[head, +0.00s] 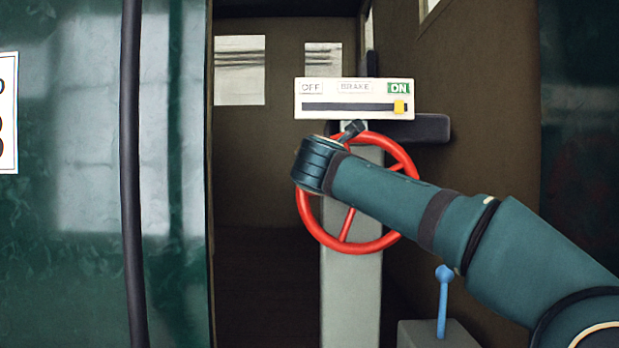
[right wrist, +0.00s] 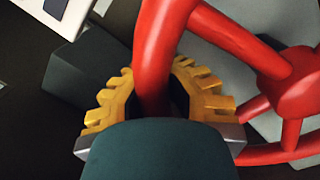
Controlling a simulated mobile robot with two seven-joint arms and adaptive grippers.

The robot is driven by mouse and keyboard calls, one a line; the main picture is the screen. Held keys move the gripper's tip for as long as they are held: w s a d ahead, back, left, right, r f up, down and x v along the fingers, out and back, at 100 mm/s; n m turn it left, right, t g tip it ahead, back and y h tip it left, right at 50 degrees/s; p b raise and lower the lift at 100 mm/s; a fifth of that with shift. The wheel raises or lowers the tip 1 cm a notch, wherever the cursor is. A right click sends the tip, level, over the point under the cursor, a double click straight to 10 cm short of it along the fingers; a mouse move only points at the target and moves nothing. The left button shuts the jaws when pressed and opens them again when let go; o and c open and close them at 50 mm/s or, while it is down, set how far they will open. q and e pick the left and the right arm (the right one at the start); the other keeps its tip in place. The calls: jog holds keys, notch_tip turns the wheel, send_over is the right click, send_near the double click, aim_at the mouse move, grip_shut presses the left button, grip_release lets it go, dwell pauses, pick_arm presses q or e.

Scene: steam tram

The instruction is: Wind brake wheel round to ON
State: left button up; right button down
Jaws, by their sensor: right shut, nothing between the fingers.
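The red brake wheel (head: 400,158) stands upright on a grey post (head: 350,295). Above it is a white brake sign (head: 335,113) with OFF at the left and a green ON label (head: 398,87) at the right. The yellow pointer (head: 400,106) sits at the right end of the slot, under ON. My right gripper (head: 352,131) is at the top of the wheel, mostly hidden by my wrist. My left gripper is out of view.
A blue-knobbed lever (head: 443,290) stands on a grey box (head: 430,335) at the lower right, below my right arm. A black vertical pole (head: 131,170) and a green panel (head: 60,220) are at the left. A dark block (head: 430,128) juts out behind the sign.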

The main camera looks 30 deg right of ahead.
jog(key=shift+s+d+r+m+b, duration=0.2)
jog(key=shift+s+d+r+m, duration=0.15)
jog(key=shift+d+r+m, duration=0.35)
jog(key=shift+s+d+r+m+b, duration=0.2)
jog(key=shift+s+d+r+m, duration=0.15)
jog(key=shift+m, duration=0.65)
jog(key=c, duration=0.8)
grip_release()
jog(key=shift+s, duration=0.15)
jog(key=v, duration=1.2)
jog(key=shift+a, duration=0.2)
